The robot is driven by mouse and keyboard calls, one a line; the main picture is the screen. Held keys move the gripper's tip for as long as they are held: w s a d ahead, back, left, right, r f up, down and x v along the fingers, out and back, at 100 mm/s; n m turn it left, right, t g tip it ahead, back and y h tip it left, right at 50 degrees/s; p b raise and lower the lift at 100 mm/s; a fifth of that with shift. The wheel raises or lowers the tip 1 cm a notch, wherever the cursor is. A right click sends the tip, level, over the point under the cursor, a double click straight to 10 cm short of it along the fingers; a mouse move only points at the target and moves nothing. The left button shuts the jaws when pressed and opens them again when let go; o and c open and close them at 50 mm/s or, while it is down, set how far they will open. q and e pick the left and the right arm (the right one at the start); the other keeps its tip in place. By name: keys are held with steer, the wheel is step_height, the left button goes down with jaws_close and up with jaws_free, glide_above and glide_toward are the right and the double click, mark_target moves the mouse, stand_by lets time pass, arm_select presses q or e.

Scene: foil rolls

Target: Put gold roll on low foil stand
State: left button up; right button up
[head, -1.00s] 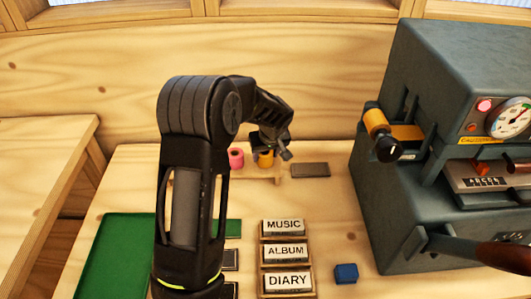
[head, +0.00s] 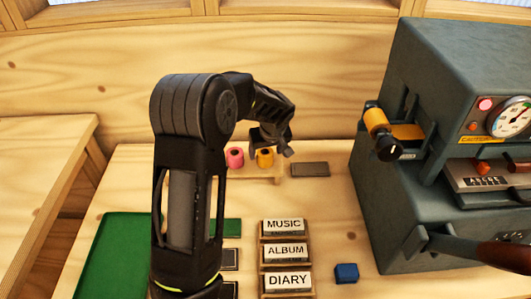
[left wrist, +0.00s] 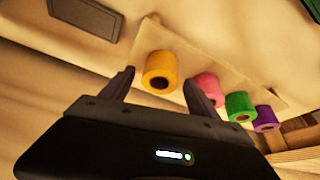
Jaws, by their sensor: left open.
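The gold roll (head: 265,158) stands upright on a low wooden strip (head: 264,179), which looks like the low foil stand, to the right of a pink roll (head: 235,158). My left gripper (head: 273,143) is open and just above and behind the gold roll in the head view. In the left wrist view the gold roll (left wrist: 161,68) shows beyond the two spread fingers (left wrist: 157,82), with clear gaps on both sides. It sits near the end of the strip (left wrist: 151,33). My right gripper is not in view.
Pink (left wrist: 207,88), green (left wrist: 238,105) and purple (left wrist: 265,118) rolls stand along the strip. A dark plate (head: 310,170) lies to its right. A grey press (head: 440,90) carries another gold-orange roll (head: 376,121). Labelled blocks (head: 285,252) and a blue cube (head: 346,273) are in front.

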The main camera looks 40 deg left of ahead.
arm_select(q)
steer(key=b+v, duration=0.1)
steer(key=v, duration=0.9)
steer(key=shift+d+r, duration=0.2)
steer(key=shift+s, duration=0.1)
